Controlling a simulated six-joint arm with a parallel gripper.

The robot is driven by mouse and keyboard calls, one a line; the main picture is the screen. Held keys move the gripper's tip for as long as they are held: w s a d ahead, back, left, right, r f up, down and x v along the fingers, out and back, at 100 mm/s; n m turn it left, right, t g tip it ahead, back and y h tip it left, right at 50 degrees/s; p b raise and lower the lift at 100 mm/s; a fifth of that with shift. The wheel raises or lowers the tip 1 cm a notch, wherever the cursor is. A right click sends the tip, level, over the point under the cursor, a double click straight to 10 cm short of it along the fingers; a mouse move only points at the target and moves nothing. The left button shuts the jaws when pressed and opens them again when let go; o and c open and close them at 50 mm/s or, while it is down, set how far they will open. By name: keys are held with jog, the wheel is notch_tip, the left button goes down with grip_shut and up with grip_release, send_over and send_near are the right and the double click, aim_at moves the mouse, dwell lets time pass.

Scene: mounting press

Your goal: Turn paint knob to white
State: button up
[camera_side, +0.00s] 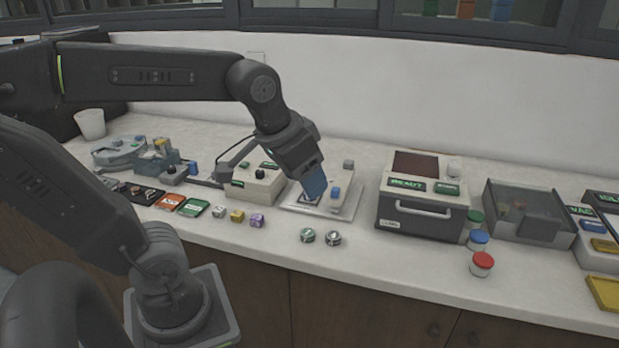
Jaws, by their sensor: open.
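My gripper (313,187) points down with blue fingers over a pale platform with a raised base plate (291,209), right of a cream control box. I cannot tell whether the fingers touch anything there. The cream control box (248,191) has green labels and a small dark knob (260,174) on top. Which of these is the paint knob, and where any knob points, is too small to read. My fingers partly hide the platform.
A grey machine with a handle (422,212) stands to the right, near red (482,264), blue (478,240) and green-lidded jars. Two small round pieces (307,235) lie in front of the platform. Small cubes (237,216) and coloured cards (193,207) lie at front left.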

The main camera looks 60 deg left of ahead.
jog(key=w+a+r+n+g, duration=0.2)
jog(key=w+a, duration=0.6)
jog(key=w, duration=0.2)
jog(key=w+a+f+n+g, duration=0.1)
jog(key=w+a+f+n, duration=0.15)
jog(key=w+a, duration=0.45)
jog(key=w+a+f+n+g, duration=0.1)
jog(key=w+a+f, duration=0.25)
jog(key=a, duration=0.75)
jog(key=a+f+n+g, duration=0.1)
jog(key=a+f+n, duration=0.1)
jog(key=a+f, duration=0.75)
jog(key=f, duration=0.4)
jog(key=a+f, duration=0.1)
jog(key=f, duration=0.7)
jog(key=shift+s+a+f, duration=0.15)
jog(key=shift+s+a, duration=0.15)
jog(key=shift+a, duration=0.1)
jog(key=c, duration=0.9)
